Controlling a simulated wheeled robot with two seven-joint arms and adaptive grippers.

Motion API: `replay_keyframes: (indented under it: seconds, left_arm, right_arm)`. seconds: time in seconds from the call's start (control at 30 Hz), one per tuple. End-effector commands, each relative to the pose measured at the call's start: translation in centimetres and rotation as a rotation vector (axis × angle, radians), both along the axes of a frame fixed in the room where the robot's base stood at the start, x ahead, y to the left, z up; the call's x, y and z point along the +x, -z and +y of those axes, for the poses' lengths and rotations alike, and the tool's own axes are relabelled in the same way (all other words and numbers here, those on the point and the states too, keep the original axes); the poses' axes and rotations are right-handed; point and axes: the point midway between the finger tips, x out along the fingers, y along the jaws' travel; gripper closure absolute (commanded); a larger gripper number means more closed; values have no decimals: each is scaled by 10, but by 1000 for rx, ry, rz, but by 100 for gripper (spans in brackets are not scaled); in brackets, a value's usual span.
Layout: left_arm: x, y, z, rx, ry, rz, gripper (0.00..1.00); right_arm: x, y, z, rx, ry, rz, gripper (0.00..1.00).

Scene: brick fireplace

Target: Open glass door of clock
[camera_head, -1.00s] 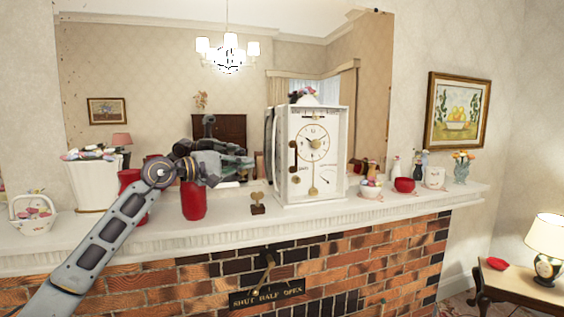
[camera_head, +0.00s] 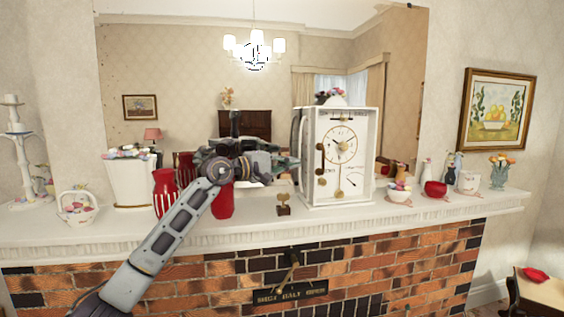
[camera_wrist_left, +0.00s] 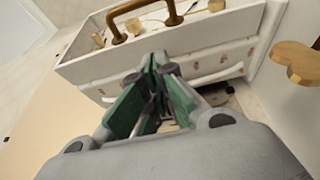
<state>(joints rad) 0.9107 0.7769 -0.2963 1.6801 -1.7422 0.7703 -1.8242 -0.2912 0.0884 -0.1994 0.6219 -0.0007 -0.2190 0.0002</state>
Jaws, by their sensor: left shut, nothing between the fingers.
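The white clock (camera_head: 348,178) stands upright on the mantel, its front with a round dial (camera_head: 340,146) facing me. My left gripper (camera_head: 290,162) is just left of the clock, shut and empty. In the left wrist view its green-padded fingers (camera_wrist_left: 155,75) point at the clock's side; I cannot tell whether they touch it. My right gripper is not in view.
A brass key-shaped piece (camera_head: 283,205) stands on the mantel below my left gripper. Red vases (camera_head: 165,192) and a white planter (camera_head: 132,182) stand to the left. A mirror is behind.

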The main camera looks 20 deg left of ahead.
Motion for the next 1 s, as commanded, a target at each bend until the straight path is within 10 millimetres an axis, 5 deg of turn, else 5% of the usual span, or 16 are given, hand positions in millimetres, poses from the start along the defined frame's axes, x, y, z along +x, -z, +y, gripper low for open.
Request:
replay_keyframes:
  seconds: [0.43,1.0]
  left_arm:
    - [27,-1,-20,0,0,0,100]
    - [12,-1,-56,-1,0,-1,100]
  right_arm:
    - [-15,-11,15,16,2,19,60]
    - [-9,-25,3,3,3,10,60]
